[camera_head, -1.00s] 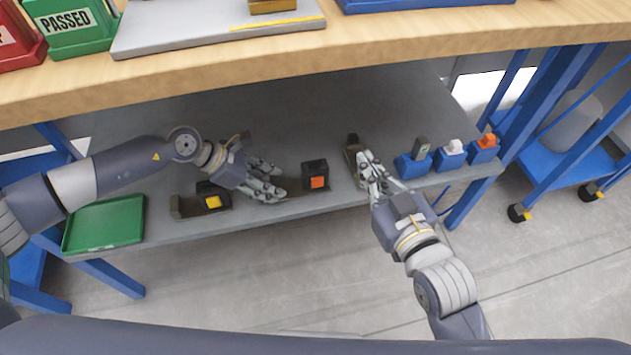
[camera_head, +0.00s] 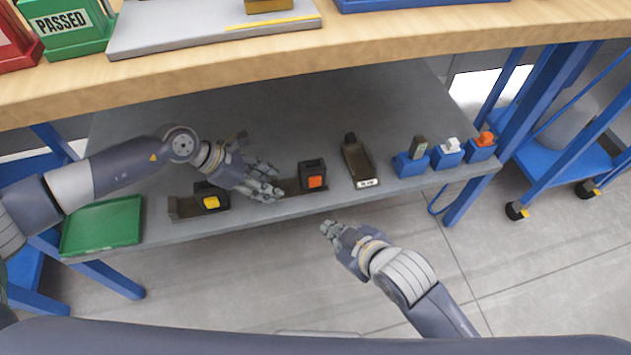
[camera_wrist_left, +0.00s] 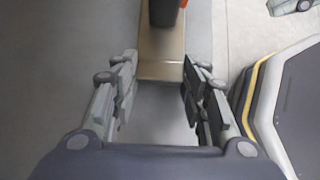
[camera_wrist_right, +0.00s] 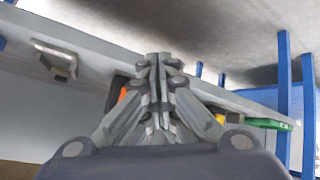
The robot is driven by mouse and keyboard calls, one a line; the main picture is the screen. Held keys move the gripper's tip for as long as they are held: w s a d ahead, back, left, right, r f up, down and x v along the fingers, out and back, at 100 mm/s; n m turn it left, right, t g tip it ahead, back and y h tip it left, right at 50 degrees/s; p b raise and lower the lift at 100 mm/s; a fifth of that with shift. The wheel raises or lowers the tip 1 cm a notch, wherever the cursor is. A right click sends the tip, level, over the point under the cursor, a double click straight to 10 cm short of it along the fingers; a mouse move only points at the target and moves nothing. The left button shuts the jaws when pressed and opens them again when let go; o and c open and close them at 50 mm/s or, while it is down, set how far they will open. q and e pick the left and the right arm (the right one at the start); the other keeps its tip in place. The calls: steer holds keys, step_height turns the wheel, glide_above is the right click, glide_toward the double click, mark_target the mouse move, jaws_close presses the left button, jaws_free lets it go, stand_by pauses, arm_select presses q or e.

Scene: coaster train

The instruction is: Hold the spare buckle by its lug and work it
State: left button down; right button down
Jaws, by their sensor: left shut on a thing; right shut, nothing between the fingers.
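A black buckle with an orange button (camera_head: 313,177) stands on a brown strip (camera_head: 291,187) near the shelf's front edge. The same black body (camera_wrist_left: 163,12) and brown strip (camera_wrist_left: 161,55) show in the left wrist view. My left gripper (camera_head: 268,190) is shut on the near end of this strip, left of the black body; in its wrist view (camera_wrist_left: 160,85) the fingers stand on both sides of the strip. My right gripper (camera_head: 332,228) is shut and empty in front of the shelf, below its edge. It also shows shut in the right wrist view (camera_wrist_right: 158,62).
A yellow-button buckle (camera_head: 211,199) on a brown strip stands left; a green tray (camera_head: 103,226) lies further left. A brown labelled holder (camera_head: 358,165) and blue blocks (camera_head: 411,166) with grey, white and orange pieces stand right. The wooden tabletop (camera_head: 350,63) overhangs the shelf.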

steer(key=shift+w+a, duration=0.4)
steer(key=shift+w, duration=1)
steer(key=shift+w+a, duration=0.4)
steer(key=shift+w, duration=1)
steer(key=shift+w+a, duration=0.4)
steer(key=shift+w, duration=1)
steer(key=shift+w, duration=0.1)
steer(key=shift+w+a, duration=0.15)
steer(key=shift+w, duration=0.15)
steer(key=shift+w+a, duration=0.1)
steer(key=shift+w, duration=0.35)
steer(key=shift+s, duration=0.1)
steer(key=shift+s+d, duration=0.25)
steer(key=shift+s, duration=0.55)
steer(key=s, duration=0.2)
steer(key=s+d, duration=0.1)
steer(key=s, duration=0.1)
steer(key=shift+s+d, duration=0.2)
steer(key=shift+s, duration=0.2)
